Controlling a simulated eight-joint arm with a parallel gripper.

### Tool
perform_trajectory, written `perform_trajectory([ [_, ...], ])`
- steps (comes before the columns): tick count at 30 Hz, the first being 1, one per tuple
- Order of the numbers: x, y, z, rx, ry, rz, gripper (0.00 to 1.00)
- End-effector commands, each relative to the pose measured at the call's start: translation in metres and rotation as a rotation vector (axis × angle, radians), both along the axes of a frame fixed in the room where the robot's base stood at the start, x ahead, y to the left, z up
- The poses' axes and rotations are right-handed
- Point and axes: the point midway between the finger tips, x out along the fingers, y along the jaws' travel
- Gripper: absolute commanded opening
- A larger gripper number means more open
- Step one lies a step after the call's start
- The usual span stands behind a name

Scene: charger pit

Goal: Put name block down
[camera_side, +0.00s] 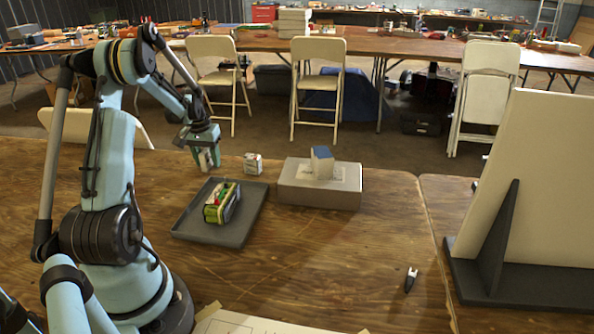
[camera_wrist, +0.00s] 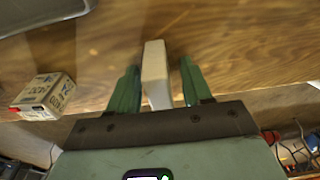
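A pale, narrow block (camera_wrist: 155,75) stands between the two green fingers of my gripper (camera_wrist: 160,88) in the wrist view. A thin gap shows between the block and the fingers, clearest on the right, so the gripper looks open around it. No writing shows on the block's visible faces. In the side view, my gripper (camera_side: 206,158) points down at the far edge of the wooden table, behind the dark tray. A pale strip, likely the block, shows between its fingers. Whether the block's foot touches the table is hard to tell.
A small printed box (camera_side: 253,163) stands right of my gripper, also in the wrist view (camera_wrist: 45,97). A dark tray (camera_side: 190,231) holds a green pack (camera_side: 222,203). A grey box (camera_side: 320,190) carries a white block with a blue top (camera_side: 322,162). The front middle table is mostly clear.

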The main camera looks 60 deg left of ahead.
Motion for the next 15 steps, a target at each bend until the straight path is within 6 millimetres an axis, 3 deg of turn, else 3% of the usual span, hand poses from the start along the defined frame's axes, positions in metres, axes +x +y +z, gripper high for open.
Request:
perform_trajectory([
  [10,0.000,0.000,0.003,0.000,0.000,0.000,0.51],
  [15,-0.002,-0.002,0.023,0.000,0.000,0.000,0.51],
])
